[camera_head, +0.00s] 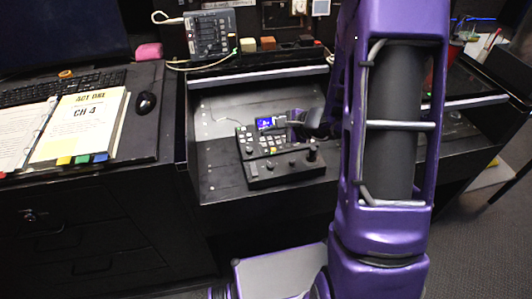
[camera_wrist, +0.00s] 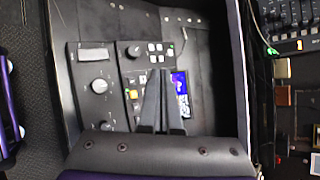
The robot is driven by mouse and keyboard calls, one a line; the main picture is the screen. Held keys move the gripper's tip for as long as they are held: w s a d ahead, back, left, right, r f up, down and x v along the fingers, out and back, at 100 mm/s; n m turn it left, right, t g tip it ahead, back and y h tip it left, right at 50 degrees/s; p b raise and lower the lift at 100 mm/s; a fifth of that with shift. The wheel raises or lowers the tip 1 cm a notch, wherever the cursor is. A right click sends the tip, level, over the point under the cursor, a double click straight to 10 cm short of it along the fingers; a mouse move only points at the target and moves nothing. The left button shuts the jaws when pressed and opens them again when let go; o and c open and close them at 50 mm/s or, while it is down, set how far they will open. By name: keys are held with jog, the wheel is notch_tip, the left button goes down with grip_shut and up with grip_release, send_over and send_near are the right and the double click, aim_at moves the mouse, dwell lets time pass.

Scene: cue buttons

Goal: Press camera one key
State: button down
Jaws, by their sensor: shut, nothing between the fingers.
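A black camera control panel (camera_head: 285,165) with knobs, small keys and a lit blue screen (camera_head: 264,123) sits in the desk recess. I cannot read the labels, so I cannot tell which key is camera one. My gripper (camera_wrist: 160,73) is shut and empty, its fingers over the panel beside the blue screen (camera_wrist: 180,92). In the head view my gripper (camera_head: 290,124) is at the screen's right, partly hidden by my arm. Contact with a key cannot be told.
A binder (camera_head: 75,125) marked "CH 4", a keyboard (camera_head: 60,85) and a mouse (camera_head: 145,103) lie on the left desk. A keypad unit (camera_head: 210,35) and several small blocks stand on the ledge behind. The recess left of the panel is clear.

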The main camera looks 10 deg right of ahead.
aim_at(266, 151)
jog(key=f+b, duration=0.1)
jog(key=f, duration=0.1)
jog(key=f+b, duration=0.1)
jog(key=f, duration=0.1)
jog(key=w+f+b, duration=0.1)
jog(key=f, duration=0.1)
jog(key=shift+b, duration=0.35)
jog(key=shift+r, duration=0.1)
jog(key=shift+f, duration=0.2)
dwell(1.3)
jog(key=shift+f, duration=0.25)
jog(key=shift+f, duration=0.3)
dwell(0.6)
jog(key=shift+r, duration=0.1)
jog(key=shift+s+r, duration=0.1)
jog(key=shift+r, duration=0.55)
